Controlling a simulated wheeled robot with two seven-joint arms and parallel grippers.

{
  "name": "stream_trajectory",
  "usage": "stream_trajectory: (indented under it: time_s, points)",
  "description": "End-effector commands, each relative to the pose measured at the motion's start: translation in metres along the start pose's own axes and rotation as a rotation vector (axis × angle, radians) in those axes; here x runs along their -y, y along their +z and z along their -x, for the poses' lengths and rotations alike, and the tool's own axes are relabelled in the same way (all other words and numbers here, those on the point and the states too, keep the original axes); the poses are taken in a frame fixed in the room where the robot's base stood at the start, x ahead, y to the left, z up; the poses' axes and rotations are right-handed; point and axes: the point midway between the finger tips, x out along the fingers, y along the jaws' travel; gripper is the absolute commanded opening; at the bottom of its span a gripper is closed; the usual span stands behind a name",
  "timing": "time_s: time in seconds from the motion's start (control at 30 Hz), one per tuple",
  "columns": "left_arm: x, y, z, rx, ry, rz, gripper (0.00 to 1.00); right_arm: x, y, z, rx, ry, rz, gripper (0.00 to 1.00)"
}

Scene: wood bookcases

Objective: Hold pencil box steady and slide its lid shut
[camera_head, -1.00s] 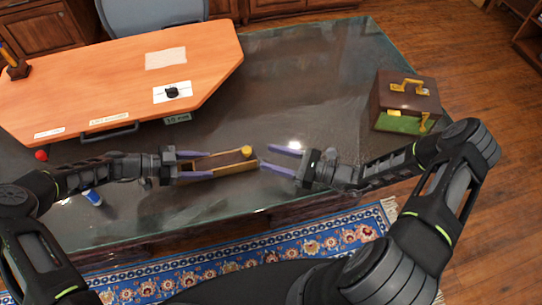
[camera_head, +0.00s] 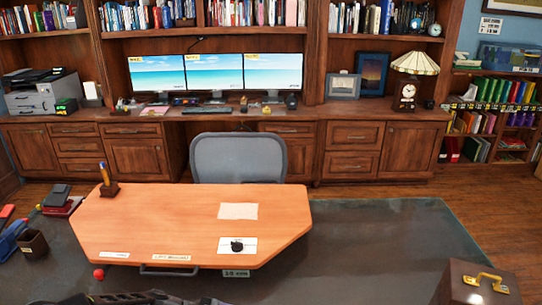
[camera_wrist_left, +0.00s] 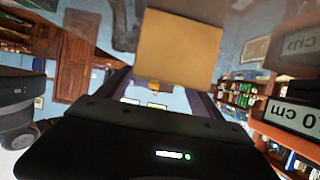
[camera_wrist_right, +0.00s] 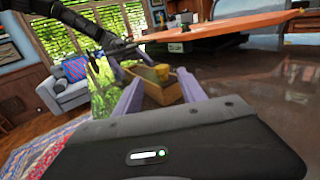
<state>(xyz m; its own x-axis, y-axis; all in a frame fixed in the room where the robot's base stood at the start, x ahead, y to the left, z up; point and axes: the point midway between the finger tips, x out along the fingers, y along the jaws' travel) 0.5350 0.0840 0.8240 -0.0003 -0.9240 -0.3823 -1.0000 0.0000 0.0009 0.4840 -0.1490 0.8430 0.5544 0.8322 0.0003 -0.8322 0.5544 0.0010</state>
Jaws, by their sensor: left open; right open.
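The pencil box (camera_wrist_right: 163,92), a small tan wooden box with a yellow knob (camera_wrist_right: 161,72) at its top, shows in the right wrist view beyond the parted purple fingers of my right gripper (camera_wrist_right: 158,93). My right gripper is open and appears apart from it. My left gripper (camera_wrist_right: 120,68) is open at the box's far end; contact cannot be told. In the left wrist view a plain tan panel (camera_wrist_left: 178,45), apparently part of the box, fills the space ahead of my left gripper (camera_wrist_left: 160,92). The lid's exact position is unclear. The head view does not show the box.
A pen holder (camera_head: 32,243) is at the left. Open glass surface lies between board and case.

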Motion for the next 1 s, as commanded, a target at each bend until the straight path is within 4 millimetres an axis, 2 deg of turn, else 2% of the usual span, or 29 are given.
stream_trajectory:
  time_s: [0.2, 0.43, 0.6, 1.0]
  points:
    - [0.001, 0.001, 0.047, 0.003, -0.005, -0.002, 0.76, 0.0, 0.0, 0.0, 0.0, 0.0, 0.0, 0.49]
    - [0.001, 0.0, 0.085, 0.001, -0.002, -0.001, 0.76, 0.0, 0.0, 0.0, 0.0, 0.0, 0.0, 0.49]
    - [0.0, 0.0, 0.095, 0.001, 0.0, -0.001, 0.76, 0.0, 0.0, 0.0, 0.0, 0.0, 0.0, 0.49]
    - [0.0, 0.0, 0.095, 0.001, 0.001, -0.001, 0.76, 0.0, 0.0, 0.0, 0.0, 0.0, 0.0, 0.49]
